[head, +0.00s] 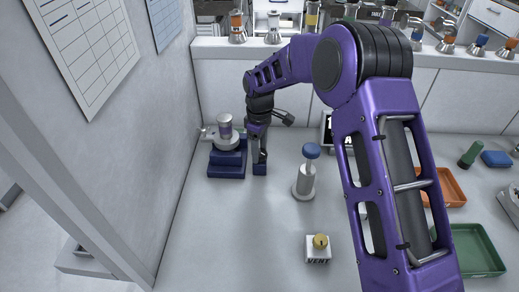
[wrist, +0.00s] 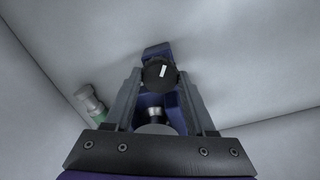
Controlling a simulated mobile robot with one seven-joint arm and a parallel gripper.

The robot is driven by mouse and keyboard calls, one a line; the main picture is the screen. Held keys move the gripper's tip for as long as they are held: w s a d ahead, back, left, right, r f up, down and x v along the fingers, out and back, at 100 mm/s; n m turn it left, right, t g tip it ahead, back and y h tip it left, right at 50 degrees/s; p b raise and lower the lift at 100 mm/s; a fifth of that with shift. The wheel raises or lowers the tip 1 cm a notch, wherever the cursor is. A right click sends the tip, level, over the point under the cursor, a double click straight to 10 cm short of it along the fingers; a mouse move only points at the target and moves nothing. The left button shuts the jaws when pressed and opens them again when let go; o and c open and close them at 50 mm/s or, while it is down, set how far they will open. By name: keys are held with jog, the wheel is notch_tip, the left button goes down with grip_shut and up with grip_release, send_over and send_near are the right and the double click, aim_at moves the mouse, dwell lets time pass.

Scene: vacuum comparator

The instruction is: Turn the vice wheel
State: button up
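The vice (head: 228,160) has a stepped dark blue body and stands on the bench by the left wall. A pale cylinder with a purple band (head: 225,128) sits on its top. The vice wheel, a round black knob with a white mark (wrist: 156,74), shows in the wrist view in front of the blue body (wrist: 155,105). My gripper (head: 260,170) points down at the right side of the vice. In the wrist view its two fingers (wrist: 159,75) stand apart, one on each side of the wheel, with narrow gaps. In the head view the wheel is hidden.
A white cylinder with a blue top (head: 307,175) stands right of the vice. A VENT block with a yellow knob (head: 318,248) is nearer. An orange tray (head: 452,190) and a green tray (head: 478,250) lie at right. The left wall (head: 165,150) is close; the front-left bench is clear.

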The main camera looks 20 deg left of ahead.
grip_shut()
jog(key=shift+m, duration=0.4)
jog(key=m, duration=0.4)
jog(key=shift+m+b, duration=0.3)
jog(key=shift+b, duration=0.05)
jog(key=shift+m, duration=2.5)
jog(key=o, duration=0.5)
grip_release()
jog(key=shift+o, duration=0.2)
